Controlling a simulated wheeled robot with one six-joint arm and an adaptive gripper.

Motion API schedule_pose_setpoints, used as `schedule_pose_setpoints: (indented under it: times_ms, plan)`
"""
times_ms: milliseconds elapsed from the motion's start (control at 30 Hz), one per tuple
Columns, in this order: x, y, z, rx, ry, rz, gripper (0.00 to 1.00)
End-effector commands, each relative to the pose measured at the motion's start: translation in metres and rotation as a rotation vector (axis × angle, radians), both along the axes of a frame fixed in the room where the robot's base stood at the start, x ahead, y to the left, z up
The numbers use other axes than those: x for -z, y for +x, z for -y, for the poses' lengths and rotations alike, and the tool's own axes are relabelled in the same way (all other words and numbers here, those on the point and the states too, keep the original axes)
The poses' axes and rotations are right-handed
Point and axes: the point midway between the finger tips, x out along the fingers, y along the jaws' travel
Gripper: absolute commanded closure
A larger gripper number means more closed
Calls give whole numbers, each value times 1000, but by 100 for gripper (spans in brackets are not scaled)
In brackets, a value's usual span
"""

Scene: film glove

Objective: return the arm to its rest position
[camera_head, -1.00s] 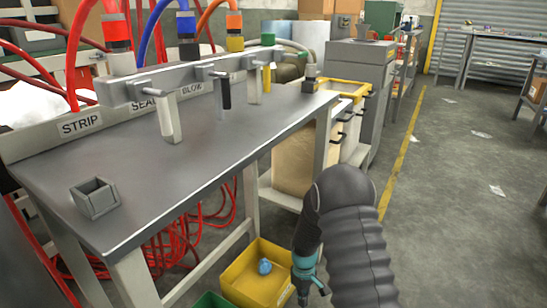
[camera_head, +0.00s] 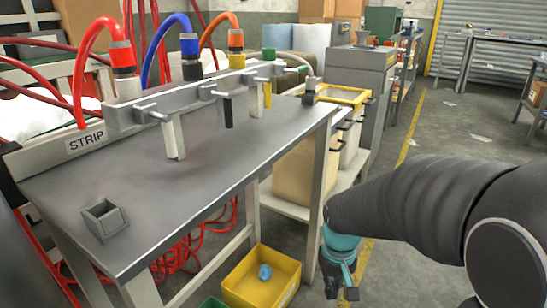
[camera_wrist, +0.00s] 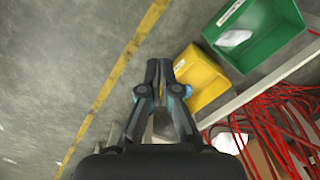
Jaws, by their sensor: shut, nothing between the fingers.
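My gripper (camera_head: 340,294) hangs low to the right of the metal workbench, fingers pointing down, apart from everything. It is shut and empty. In the wrist view my gripper (camera_wrist: 160,64) shows its two dark fingers with tips close together above the floor. My dark, sleeved arm reaches in from the right edge in the head view and bends down to the teal wrist.
A yellow bin (camera_head: 262,278) with a crumpled blue item (camera_head: 265,272) stands on the floor left of my gripper. A green bin (camera_wrist: 258,32) lies beside it. The workbench (camera_head: 200,185) carries a small grey box (camera_head: 105,219). Open floor (camera_head: 455,125) is at right.

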Motion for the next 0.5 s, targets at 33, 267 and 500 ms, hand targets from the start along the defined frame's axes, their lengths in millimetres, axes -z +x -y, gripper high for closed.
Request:
schedule_pose_setpoints:
  times_ms: [33,267,500]
  plan:
    - [-17,-10,2,15,2,26,100]
    - [-69,-50,10,68,10,130,100]
    - [-116,-86,16,90,19,270,100]
